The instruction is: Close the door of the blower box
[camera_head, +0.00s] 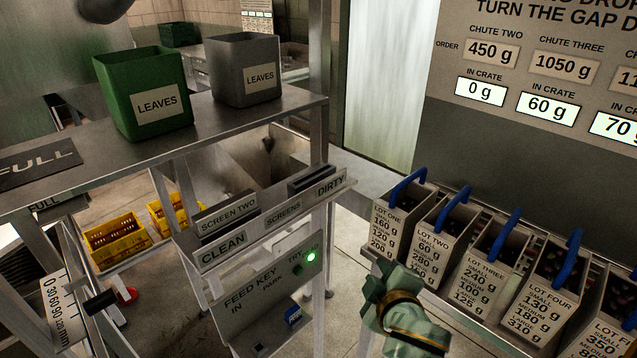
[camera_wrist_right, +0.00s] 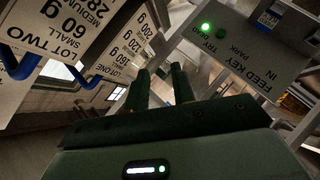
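No door labelled as the blower box's shows in either view, and I cannot tell which thing is the blower box. My right gripper (camera_head: 384,280) is low in the middle of the head view, just right of the grey feed key panel (camera_head: 265,318) and in front of the lot boxes. In the right wrist view its two dark fingers (camera_wrist_right: 160,88) stand apart with nothing between them. The panel, with a lit green lamp, shows at the right of that view (camera_wrist_right: 240,52). My left gripper is not in view.
Lot boxes with blue handles (camera_head: 446,238) line a rack at right. A green leaves bin (camera_head: 130,68) and a grey leaves bin (camera_head: 226,92) stand on a metal shelf (camera_head: 75,168). Yellow crates (camera_head: 117,240) are below. Floor shows between panel and rack.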

